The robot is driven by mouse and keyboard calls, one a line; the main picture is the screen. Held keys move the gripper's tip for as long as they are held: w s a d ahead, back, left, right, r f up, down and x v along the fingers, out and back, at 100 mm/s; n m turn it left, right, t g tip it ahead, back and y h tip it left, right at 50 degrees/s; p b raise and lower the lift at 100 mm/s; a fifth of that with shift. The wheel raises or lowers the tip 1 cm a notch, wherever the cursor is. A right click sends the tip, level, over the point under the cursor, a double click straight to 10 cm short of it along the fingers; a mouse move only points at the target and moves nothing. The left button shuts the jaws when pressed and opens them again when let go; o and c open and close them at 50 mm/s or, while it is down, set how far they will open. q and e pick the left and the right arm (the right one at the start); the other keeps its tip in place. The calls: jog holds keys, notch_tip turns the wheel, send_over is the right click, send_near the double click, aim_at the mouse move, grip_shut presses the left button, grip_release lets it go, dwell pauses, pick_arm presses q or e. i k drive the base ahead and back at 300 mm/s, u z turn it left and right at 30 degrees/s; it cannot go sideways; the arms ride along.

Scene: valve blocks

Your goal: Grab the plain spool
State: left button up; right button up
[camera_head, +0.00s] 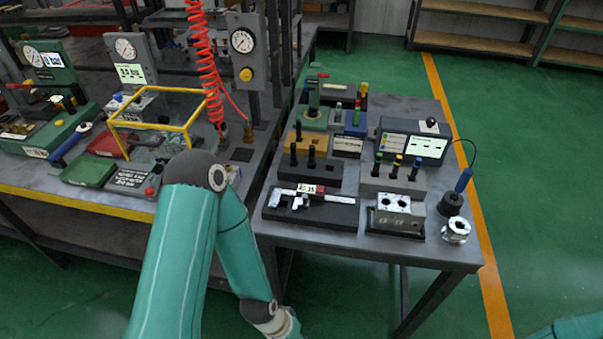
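Some have no coloured cap, such as the black one (312,155); I cannot tell for certain which is the plain spool. A grey rack (393,181) to its right holds similar pegs with coloured tops, among them a yellow-topped one (397,163). My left arm reaches down in front of the tables, and its gripper is cut off by the bottom edge. Only a bit of my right arm shows at the bottom right corner, without its gripper.
In front of the racks lie a caliper on a dark tray (332,214) and a metal valve block (398,213). A silver ring-shaped part (456,231) stands near the right corner. A display unit (413,144) stands behind. A red coiled hose (206,60) hangs over the left bench.

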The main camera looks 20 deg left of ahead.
aim_at(293, 146)
jog(key=u, duration=0.1)
jog(key=i, duration=0.2)
jog(key=u, duration=2.9)
jog(key=k, duration=1.1)
jog(key=z, duration=0.55)
jog(key=i, duration=0.55)
jog(key=z, duration=0.3)
